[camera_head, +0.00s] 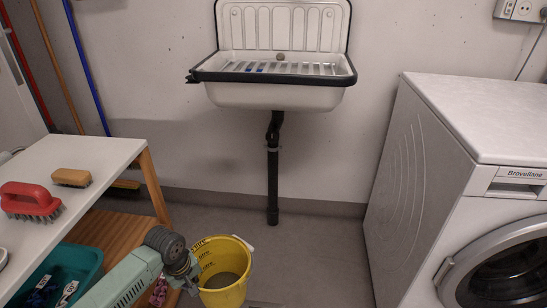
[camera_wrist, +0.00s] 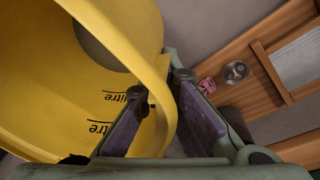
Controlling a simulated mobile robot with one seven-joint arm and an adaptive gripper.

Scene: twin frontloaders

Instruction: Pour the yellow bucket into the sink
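The yellow bucket (camera_head: 240,289) is upright at the lower middle of the head view, with a grey surface inside it. In the wrist view the bucket (camera_wrist: 35,115) fills the left side, with black "litre" marks on its wall. My gripper (camera_head: 188,272) is at the bucket's left rim. In the wrist view my gripper (camera_wrist: 160,84) has its two fingers apart, one on each side of the bucket wall, with space showing between the pads and the wall. The white sink (camera_head: 275,95) with a dark rim and a grate hangs on the back wall, above and beyond the bucket.
A washing machine (camera_head: 430,180) stands at the right. A white-topped wooden bench (camera_head: 75,152) at the left bears a red brush (camera_head: 30,200) and a wooden brush (camera_head: 72,177). A teal bin (camera_head: 85,262) sits on its lower shelf. Floor is clear beneath the sink.

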